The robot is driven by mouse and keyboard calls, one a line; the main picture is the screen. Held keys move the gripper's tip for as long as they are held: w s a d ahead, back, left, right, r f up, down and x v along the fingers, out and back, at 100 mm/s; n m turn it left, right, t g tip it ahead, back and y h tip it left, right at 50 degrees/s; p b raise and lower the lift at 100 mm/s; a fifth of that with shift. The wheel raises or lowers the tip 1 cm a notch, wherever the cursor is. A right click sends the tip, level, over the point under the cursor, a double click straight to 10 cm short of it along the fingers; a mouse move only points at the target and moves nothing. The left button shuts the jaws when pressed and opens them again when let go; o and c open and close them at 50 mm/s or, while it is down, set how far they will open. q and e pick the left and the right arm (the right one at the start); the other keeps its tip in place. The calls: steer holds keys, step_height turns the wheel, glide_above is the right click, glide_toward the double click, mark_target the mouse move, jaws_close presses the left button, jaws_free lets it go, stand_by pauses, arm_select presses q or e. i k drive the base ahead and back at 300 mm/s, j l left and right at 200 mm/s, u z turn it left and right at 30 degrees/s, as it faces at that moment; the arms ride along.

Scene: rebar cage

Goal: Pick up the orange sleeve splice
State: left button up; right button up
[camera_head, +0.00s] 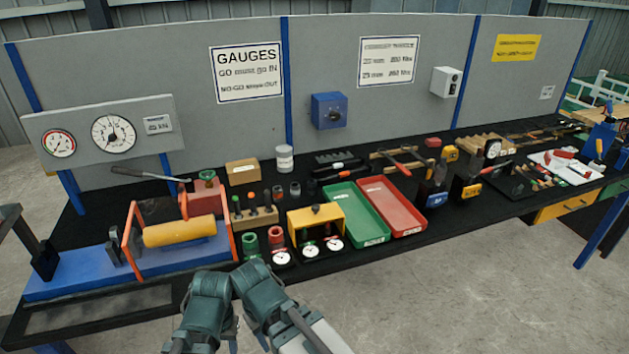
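No single part shows clearly as the orange sleeve splice. A short red-orange sleeve (277,237) stands upright near the bench's front edge, beside a green sleeve (250,243). A larger yellow-orange cylinder (180,231) lies sideways inside an orange frame on the blue test rig at the left. My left gripper (208,300) and my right gripper (262,297) are close together at the bottom middle, in front of the bench and below these sleeves. Their fingers are not clear. I see nothing held in them.
Gauges with white dials (282,257) and a yellow box (316,222) stand right of the sleeves. A green tray (358,238) and a red tray (410,231) lie farther right. A wooden block with several plugs (254,217) is behind. Bare black bench top is scarce here.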

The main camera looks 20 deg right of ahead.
mark_target(368, 167)
steer(key=l+u, duration=0.2)
steer(key=l, duration=0.4)
steer(key=l+u, duration=0.25)
steer(key=l, duration=0.35)
steer(key=k+l+u, duration=0.2)
steer(key=l, duration=0.4)
steer(key=i, duration=0.1)
